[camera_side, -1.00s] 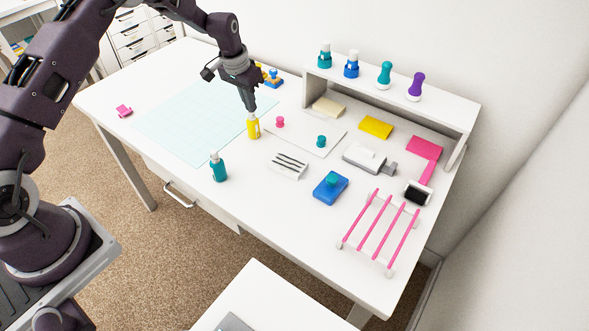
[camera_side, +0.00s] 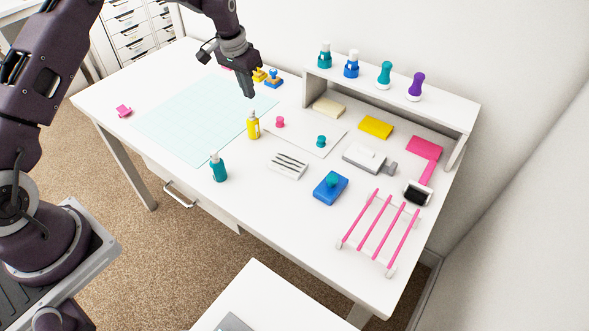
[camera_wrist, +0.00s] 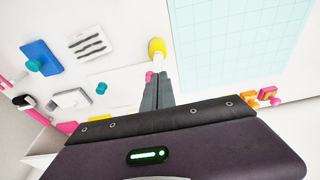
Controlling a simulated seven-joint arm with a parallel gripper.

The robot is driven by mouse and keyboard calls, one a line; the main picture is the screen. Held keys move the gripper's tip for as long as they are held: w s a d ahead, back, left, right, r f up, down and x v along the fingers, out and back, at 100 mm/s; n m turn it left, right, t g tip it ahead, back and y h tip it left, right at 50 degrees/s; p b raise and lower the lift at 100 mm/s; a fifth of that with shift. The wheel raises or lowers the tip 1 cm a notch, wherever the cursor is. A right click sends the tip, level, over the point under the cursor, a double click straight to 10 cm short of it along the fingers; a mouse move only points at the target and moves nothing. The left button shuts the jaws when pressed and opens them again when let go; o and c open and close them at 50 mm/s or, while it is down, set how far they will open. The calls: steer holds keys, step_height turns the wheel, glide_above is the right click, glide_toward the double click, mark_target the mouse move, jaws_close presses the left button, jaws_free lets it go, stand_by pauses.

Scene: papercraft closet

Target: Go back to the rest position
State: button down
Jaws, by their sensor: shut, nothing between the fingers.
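My gripper (camera_side: 249,93) is shut and empty. It hangs above the back part of the white desk (camera_side: 120,88), higher than the yellow bottle (camera_side: 253,126) and apart from it. In the wrist view my closed fingers (camera_wrist: 158,92) point toward the yellow bottle (camera_wrist: 157,47), which stands upright on the desk. A teal bottle (camera_side: 218,168) stands upright nearer the front edge.
A pale cutting mat (camera_side: 180,122) lies left of the yellow bottle. A raised shelf (camera_side: 440,107) with several bottles and stampers stands at the back right. A blue stamp pad (camera_side: 330,189) and a pink rack (camera_side: 380,231) are at the right. Stamps (camera_side: 273,79) sit behind my gripper.

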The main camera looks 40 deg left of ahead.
steer(key=s+d+r+t, duration=0.1)
steer(key=s+d+r, duration=0.3)
steer(key=s+r, duration=0.6)
steer(key=s+d+r+t, duration=0.1)
steer(key=s+d+r, duration=0.45)
steer(key=r, duration=0.85)
steer(key=s+d+f+t, duration=0.1)
steer(key=s+d, duration=0.2)
steer(key=s, duration=2.1)
steer(key=shift+s+f, duration=0.15)
steer(key=shift+s, duration=0.05)
